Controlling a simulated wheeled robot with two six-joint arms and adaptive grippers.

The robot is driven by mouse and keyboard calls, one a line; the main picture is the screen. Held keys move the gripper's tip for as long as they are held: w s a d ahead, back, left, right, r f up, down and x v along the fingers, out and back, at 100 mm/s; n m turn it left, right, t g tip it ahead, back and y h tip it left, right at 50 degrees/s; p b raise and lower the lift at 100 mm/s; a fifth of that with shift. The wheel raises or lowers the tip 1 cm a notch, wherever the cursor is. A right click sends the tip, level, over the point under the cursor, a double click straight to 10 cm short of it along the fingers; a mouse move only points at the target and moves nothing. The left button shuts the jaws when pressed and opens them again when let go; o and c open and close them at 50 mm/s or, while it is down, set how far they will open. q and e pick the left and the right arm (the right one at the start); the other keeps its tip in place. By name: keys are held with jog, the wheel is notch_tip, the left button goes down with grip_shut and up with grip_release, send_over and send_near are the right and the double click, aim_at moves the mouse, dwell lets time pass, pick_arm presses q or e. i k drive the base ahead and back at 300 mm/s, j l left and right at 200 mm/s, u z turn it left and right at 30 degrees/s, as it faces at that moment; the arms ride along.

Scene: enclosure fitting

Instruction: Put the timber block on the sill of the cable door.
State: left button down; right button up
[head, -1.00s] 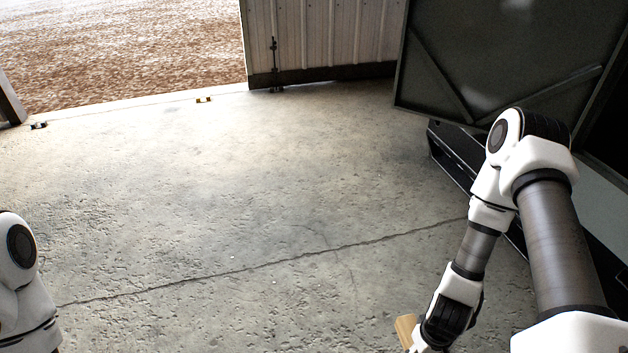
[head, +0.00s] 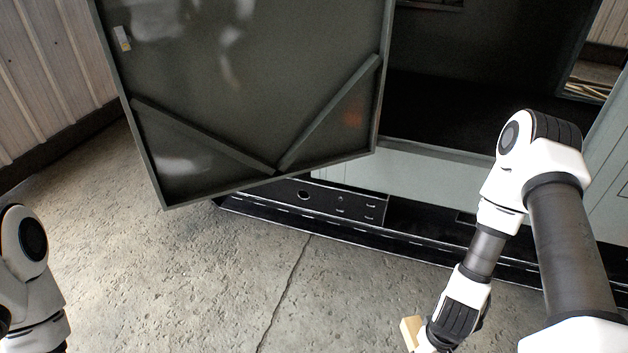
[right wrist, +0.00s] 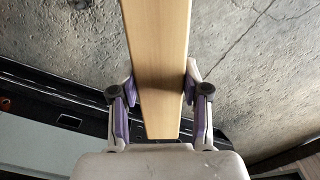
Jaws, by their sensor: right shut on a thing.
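The timber block (right wrist: 157,45) is a pale, long, straight-sided piece of wood. In the right wrist view my right gripper (right wrist: 160,92) is shut on it, one finger on each side. In the head view only a small end of the block (head: 410,331) shows at the bottom edge, beside my right wrist, over the floor. A dark green enclosure (head: 455,60) stands open at the right. An opening (head: 592,78) shows in its far right side; I cannot tell whether this is the cable door, and its sill is not clear. My left gripper is out of view.
A large open door panel (head: 250,80) with diagonal braces hangs in front of the enclosure's left part. A black base rail (head: 340,205) runs along the enclosure's foot. The concrete floor (head: 190,270) in front is clear. A corrugated wall (head: 40,80) stands at the left.

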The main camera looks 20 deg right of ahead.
aim_at(468, 160)
jog(key=i+l+z, duration=0.2)
jog(key=i+l, duration=0.2)
jog(key=i+l+z, duration=0.2)
jog(key=i, duration=0.35)
jog(key=i+l+z, duration=0.2)
jog(key=i+l, duration=0.15)
jog(key=i, duration=0.15)
jog(key=i+l+z, duration=0.2)
jog(key=i, duration=0.3)
jog(key=i+l+u, duration=0.15)
jog(key=l, duration=0.25)
jog(key=i+l+u, duration=0.15)
jog(key=l, duration=0.3)
jog(key=i+l+u, duration=0.15)
jog(key=l, duration=0.3)
jog(key=i+l+u, duration=0.15)
jog(key=l, duration=0.35)
jog(key=k+j, duration=0.05)
